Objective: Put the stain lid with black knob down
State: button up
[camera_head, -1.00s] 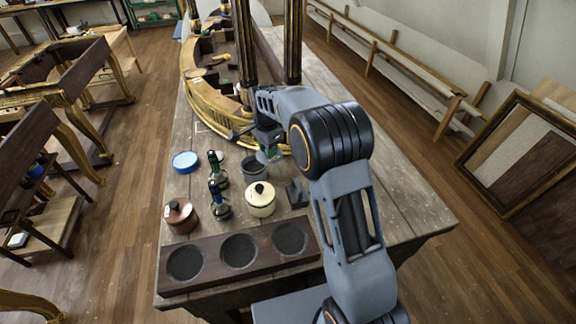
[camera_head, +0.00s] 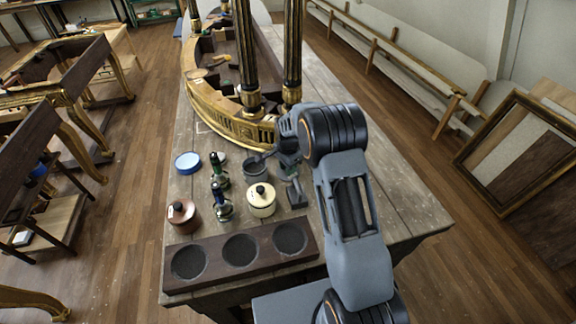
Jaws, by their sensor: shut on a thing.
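My gripper (camera_head: 289,168) is over the right part of the bench group, just right of an open dark pot (camera_head: 254,168). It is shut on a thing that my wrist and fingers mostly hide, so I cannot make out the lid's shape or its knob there. A cream pot (camera_head: 262,206) with a black-knobbed lid stands in front of the dark pot. A brown pot (camera_head: 183,222) with a dark knob on its lid stands at the left.
A dark wooden rack (camera_head: 214,280) with three round recesses lies along the front. Dark green bottles (camera_head: 221,205) stand between the pots. A blue-rimmed dish (camera_head: 187,162) is at the left, a dark block (camera_head: 296,194) at the right. The gilt console (camera_head: 232,120) stands behind.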

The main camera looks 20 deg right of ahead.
jog(key=shift+f, duration=0.2)
jog(key=o, duration=0.9)
jog(key=shift+r, duration=0.1)
